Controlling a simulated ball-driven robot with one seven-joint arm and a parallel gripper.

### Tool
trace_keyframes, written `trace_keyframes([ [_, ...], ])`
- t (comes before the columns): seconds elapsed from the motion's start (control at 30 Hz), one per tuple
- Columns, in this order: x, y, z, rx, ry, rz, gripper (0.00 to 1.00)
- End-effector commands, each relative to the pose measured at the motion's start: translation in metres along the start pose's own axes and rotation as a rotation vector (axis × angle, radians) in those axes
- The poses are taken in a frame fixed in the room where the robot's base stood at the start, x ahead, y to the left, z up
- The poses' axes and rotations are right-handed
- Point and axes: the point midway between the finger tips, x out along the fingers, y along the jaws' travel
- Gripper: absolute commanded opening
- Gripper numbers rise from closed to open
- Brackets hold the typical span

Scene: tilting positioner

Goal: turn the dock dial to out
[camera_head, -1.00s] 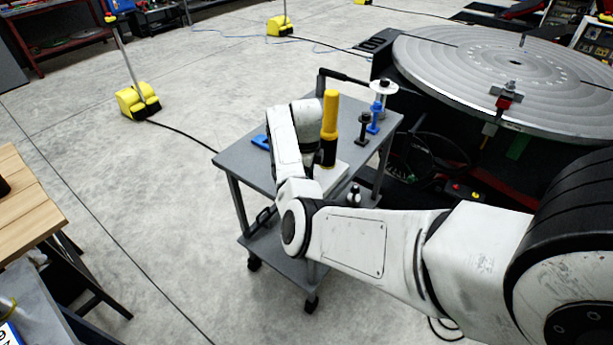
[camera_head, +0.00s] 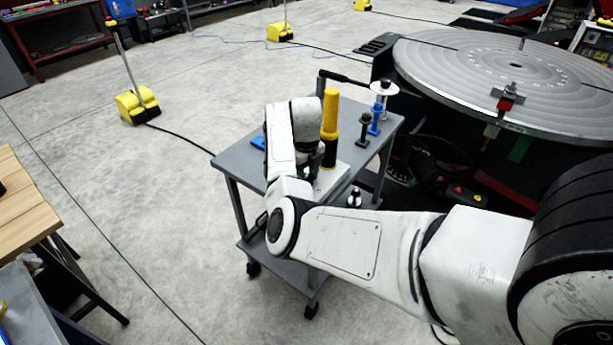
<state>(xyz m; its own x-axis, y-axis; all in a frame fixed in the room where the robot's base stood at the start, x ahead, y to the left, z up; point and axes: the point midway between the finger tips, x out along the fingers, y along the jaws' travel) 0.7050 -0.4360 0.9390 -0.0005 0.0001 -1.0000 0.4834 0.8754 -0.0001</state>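My arm reaches over a grey wheeled cart (camera_head: 236,160). A pale plate (camera_head: 334,180) lies on the cart's top, and an upright yellow-and-black cylinder (camera_head: 330,115) stands at it. My gripper (camera_head: 308,170) points down just left of the cylinder's black lower part. Only a dark bit of it shows beside my white wrist, so its fingers cannot be made out. I cannot pick out the dock dial or its markings; my wrist and forearm cover part of the plate and the cart top.
Black, blue (camera_head: 376,118) and white-topped posts stand at the cart's far right. A blue item (camera_head: 258,142) lies left of my wrist. A large round grey positioner table (camera_head: 480,70) is close on the right. A wooden bench (camera_head: 22,215) is at the left, with open floor between.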

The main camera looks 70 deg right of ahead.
Motion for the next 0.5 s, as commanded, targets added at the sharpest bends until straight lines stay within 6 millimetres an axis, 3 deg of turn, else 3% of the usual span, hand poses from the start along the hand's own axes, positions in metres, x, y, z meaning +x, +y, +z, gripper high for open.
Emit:
trace_keyframes([
  [0.43,-0.0019,-0.0004,0.0007,0.011,-0.002,-0.002,0.13],
  [0.47,-0.0019,-0.0004,0.0007,0.01,-0.002,-0.002,0.47],
  [0.5,-0.0018,-0.0004,0.0007,0.01,-0.002,-0.002,0.5],
])
